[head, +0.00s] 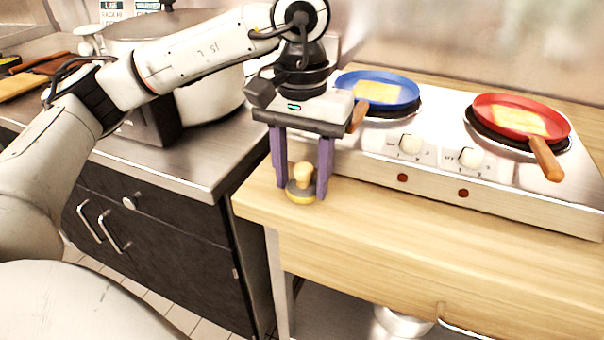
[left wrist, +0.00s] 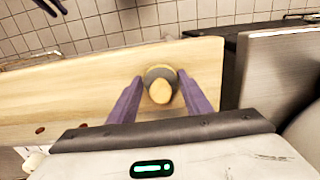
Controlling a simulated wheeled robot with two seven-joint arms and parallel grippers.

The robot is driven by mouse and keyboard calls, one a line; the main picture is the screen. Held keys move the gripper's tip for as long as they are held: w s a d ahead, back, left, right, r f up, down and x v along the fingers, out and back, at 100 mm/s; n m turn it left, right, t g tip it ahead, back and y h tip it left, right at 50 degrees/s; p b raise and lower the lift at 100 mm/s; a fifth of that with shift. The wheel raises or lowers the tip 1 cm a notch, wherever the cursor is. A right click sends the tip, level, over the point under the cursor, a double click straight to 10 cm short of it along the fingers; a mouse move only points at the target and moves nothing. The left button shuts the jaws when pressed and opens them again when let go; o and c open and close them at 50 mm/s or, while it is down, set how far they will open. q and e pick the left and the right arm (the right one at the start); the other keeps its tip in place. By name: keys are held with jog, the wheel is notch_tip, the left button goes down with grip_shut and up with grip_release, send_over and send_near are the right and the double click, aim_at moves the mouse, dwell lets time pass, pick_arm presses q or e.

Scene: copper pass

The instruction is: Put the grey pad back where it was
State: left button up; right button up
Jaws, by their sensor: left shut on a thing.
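The grey pad (head: 300,192) is a small round disc with a pale wooden knob on top and a yellowish lower edge. It is at the left end of the wooden counter (head: 380,235), near the front edge. My left gripper (head: 302,197) points down with its purple fingers on either side of the pad, shut on it. In the left wrist view the pad (left wrist: 159,70) sits between the fingertips, knob towards the camera. I cannot tell whether it touches the wood.
A white stove (head: 370,158) stands behind, with a blue pan (head: 400,88) and a red pan (head: 515,102), each holding a yellowish slab. A steel counter (head: 195,165) with a large pot (head: 205,105) is at left, beyond a gap. The wooden counter's front strip is clear to the right.

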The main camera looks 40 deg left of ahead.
aim_at(302, 169)
pick_arm(q)
jog(key=o, duration=0.6)
jog(key=shift+f, duration=0.15)
jog(key=o, duration=0.4)
pick_arm(e)
jog(key=shift+f, duration=0.1)
jog(key=shift+s, duration=0.1)
pick_arm(q)
jog(key=shift+r, duration=0.4)
notch_tip(302, 169, up, 12)
jog(key=p, duration=0.3)
jog(key=shift+f, duration=0.2)
pick_arm(e)
jog(key=shift+s+d+r, duration=0.1)
jog(key=shift+d+r, duration=0.15)
jog(key=shift+r, duration=0.8)
